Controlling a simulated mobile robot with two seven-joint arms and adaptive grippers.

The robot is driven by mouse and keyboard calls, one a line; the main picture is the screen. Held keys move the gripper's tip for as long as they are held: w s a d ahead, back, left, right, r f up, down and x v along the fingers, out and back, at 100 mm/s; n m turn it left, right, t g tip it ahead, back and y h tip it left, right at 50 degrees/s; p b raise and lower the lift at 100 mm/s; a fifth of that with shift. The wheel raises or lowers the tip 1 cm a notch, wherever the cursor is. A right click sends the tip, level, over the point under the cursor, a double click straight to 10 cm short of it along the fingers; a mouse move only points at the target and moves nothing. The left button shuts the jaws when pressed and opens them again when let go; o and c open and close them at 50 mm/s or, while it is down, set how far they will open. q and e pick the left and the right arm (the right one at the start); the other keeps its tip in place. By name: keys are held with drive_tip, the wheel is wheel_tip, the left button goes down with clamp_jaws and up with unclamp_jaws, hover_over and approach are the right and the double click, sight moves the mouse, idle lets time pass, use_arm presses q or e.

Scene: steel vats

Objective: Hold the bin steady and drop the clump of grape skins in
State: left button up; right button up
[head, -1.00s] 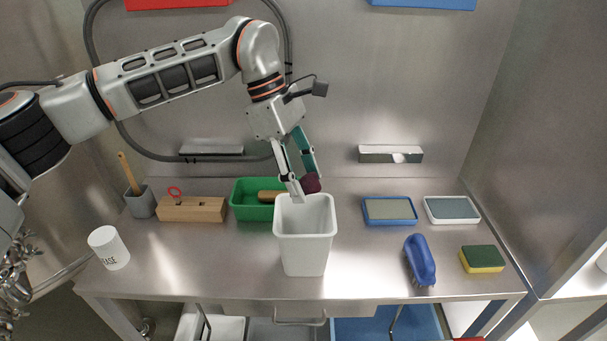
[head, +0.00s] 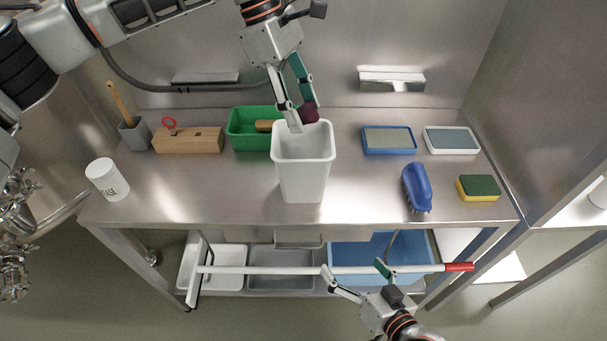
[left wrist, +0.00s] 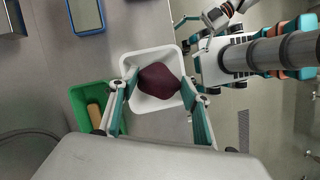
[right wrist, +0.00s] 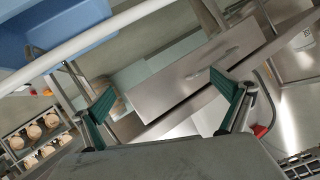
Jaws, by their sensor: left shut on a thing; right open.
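The white bin (head: 303,175) stands upright on the steel table near its front edge, mouth up. My left gripper (head: 294,112) points down at the bin's back rim. It is shut on the dark purple clump of grape skins (head: 310,114). In the left wrist view the clump (left wrist: 160,80) sits between the fingers, over the bin's mouth (left wrist: 148,55); the exact height is unclear. My right gripper (head: 356,277) is open and empty, low in front of the table, apart from the bin.
A long white-handled squeegee (head: 270,269) with a red end crosses in front of the table near my right gripper. A green tray (head: 240,130) stands behind the bin, left. A blue brush (head: 416,187) and sponge (head: 478,187) lie right. A white cup (head: 107,180) stands left.

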drive_tip(key=w+a+r+m+t+y, duration=0.1)
drive_tip(key=a+r+m+t+y, duration=0.1)
drive_tip(key=a+r+m, duration=0.45)
drive_tip(key=m+t, duration=0.5)
drive_tip(key=m, duration=0.7)
approach(303, 166)
drive_tip(key=w+a, duration=0.2)
drive_tip(key=a, duration=0.1)
drive_tip(key=r+m+h, duration=0.1)
drive_tip(key=m+h, duration=0.1)
drive_tip(key=m, duration=0.4)
drive_tip(key=m+g+h, duration=0.1)
drive_tip(key=m+h, duration=0.2)
drive_tip(key=m, duration=0.2)
drive_tip(key=w+r+m+h, duration=0.1)
drive_tip(key=m+h, duration=0.1)
drive_tip(key=m, duration=0.4)
drive_tip(key=shift+a+r+m+g, duration=0.25)
drive_tip(key=shift+r+m+g, duration=0.05)
drive_tip(key=shift+m, duration=0.05)
drive_tip(key=w, duration=1.2)
